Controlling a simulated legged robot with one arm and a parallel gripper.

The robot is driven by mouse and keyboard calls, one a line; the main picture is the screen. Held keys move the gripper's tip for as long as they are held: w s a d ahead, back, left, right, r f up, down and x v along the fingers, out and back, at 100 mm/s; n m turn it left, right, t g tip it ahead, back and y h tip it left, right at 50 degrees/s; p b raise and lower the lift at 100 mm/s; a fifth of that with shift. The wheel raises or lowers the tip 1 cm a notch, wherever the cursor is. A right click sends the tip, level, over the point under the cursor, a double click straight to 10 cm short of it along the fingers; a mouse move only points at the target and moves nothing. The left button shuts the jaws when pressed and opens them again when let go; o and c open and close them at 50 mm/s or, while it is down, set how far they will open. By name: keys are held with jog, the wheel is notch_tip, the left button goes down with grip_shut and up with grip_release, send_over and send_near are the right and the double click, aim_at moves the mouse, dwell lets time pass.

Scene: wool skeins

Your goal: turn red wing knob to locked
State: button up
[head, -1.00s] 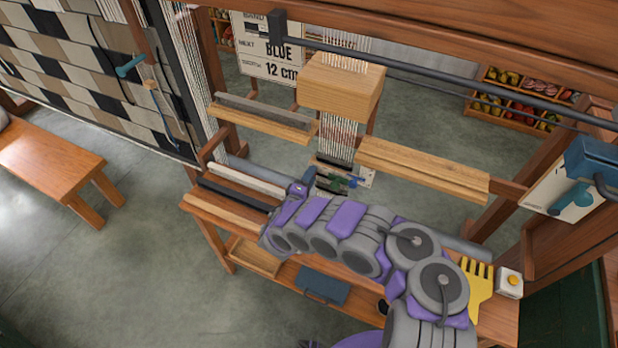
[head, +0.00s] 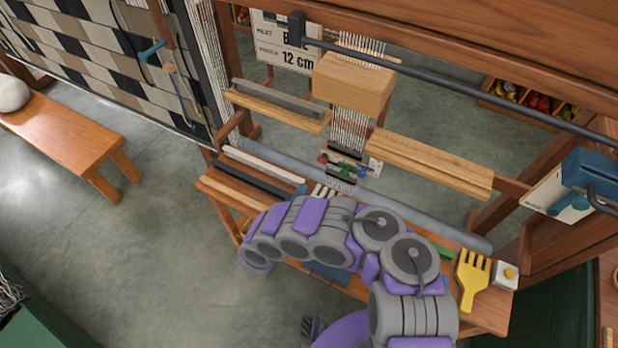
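A small metal plate (head: 374,167) with small coloured parts sits by the warp threads below the wooden block, at the middle of the loom. A tiny red part (head: 323,158) shows at its left, with green and blue parts beside it. It is too small to tell whether the red part is the wing knob or how it is turned. My purple and grey arm arches over the front bench, in front of and below the plate. Its far end bends down at the left, apart from the plate. My gripper's fingers cannot be made out.
The bench (head: 485,313) holds a yellow comb (head: 471,281) and a white box with a yellow button (head: 505,273). A grey roller (head: 440,230) runs behind the arm. A dark bar (head: 450,85) crosses above.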

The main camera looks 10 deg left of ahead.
jog(key=shift+p+v, duration=0.3)
jog(key=shift+v, duration=1.3)
jog(key=shift+s, duration=0.1)
